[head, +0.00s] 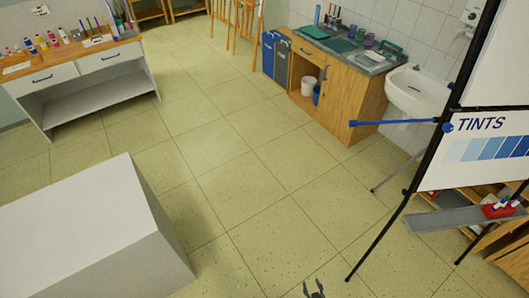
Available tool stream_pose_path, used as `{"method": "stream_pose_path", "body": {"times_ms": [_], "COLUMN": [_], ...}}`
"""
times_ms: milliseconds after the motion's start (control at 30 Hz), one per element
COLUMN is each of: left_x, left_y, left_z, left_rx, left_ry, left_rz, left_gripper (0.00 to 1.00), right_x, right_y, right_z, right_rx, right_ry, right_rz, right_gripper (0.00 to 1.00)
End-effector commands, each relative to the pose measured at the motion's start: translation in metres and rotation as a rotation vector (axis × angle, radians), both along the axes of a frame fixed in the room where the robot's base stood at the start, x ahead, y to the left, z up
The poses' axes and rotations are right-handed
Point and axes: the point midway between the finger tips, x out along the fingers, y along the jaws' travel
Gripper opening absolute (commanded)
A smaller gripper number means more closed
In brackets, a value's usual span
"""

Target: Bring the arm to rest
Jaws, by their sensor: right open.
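My right gripper (314,286) shows at the bottom edge of the head view, right of centre. Only its dark fingertips are visible, with a gap between them, and the rest of the arm is cut off by the frame. It is open and appears empty, over the tiled floor (235,170). My left gripper is not in view.
A pale box-shaped block (75,215) stands at the lower left. An easel (408,195) with a "TINTS" chart (480,150) stands at the right. A wooden sink cabinet (350,95) and a white basin (418,90) line the wall. The middle floor is clear.

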Motion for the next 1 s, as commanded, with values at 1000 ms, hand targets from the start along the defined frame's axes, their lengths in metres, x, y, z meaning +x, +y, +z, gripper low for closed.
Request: {"method": "stream_pose_path", "body": {"times_ms": [1000], "left_x": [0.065], "left_y": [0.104], "left_z": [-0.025], "left_rx": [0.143], "left_ry": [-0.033], "left_rz": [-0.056], "left_gripper": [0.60], "right_x": [-0.296], "right_y": [-0.035], "right_z": [-0.147], "right_rx": [-0.040], "right_ry": [0.914], "right_rz": [-0.095], "right_gripper": [0.50]}}
